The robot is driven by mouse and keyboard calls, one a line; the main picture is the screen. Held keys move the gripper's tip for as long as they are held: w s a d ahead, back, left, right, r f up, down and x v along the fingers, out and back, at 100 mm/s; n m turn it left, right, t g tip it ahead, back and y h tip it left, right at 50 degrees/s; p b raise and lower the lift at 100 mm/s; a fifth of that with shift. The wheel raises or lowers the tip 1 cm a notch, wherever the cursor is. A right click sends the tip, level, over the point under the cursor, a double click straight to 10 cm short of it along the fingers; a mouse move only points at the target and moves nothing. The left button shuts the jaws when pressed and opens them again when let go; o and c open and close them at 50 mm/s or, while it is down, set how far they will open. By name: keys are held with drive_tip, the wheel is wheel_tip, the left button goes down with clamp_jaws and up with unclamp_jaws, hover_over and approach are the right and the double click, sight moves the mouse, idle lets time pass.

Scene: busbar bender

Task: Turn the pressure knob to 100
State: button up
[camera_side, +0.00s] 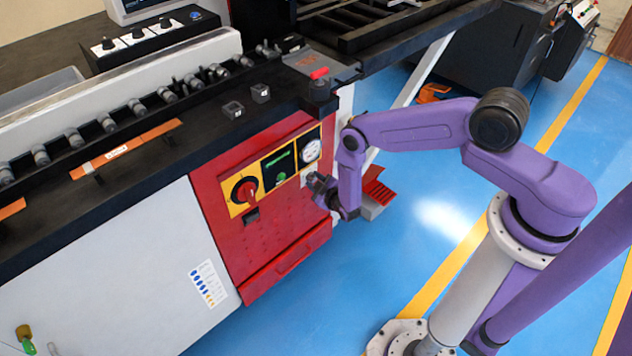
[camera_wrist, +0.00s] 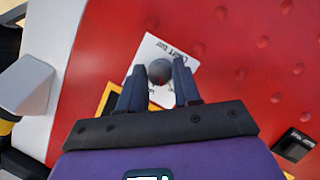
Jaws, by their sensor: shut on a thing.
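The pressure knob (camera_wrist: 159,70) is a small round dark knob with a reddish mark near its middle. It sits on a white square plate (camera_wrist: 147,48) with printed lettering too small to read surely. My gripper (camera_wrist: 159,76) has one finger on each side of the knob and is shut on it. In the side view, my gripper (camera_side: 319,187) is against the right side of the red panel, just below the round white gauge (camera_side: 312,150); it hides the knob there. The gauge reading is too small to make out.
A red rotary switch (camera_side: 245,191) on a yellow plate and a green button (camera_side: 281,177) sit left of my gripper on the red cabinet (camera_side: 265,225). The black machine bed (camera_side: 215,115) overhangs above. Blue floor (camera_side: 430,210) is open to the right.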

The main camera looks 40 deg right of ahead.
drive_tip(key=o, duration=1)
drive_tip(key=shift+s, duration=0.1)
drive_tip(key=shift+v, duration=8.65)
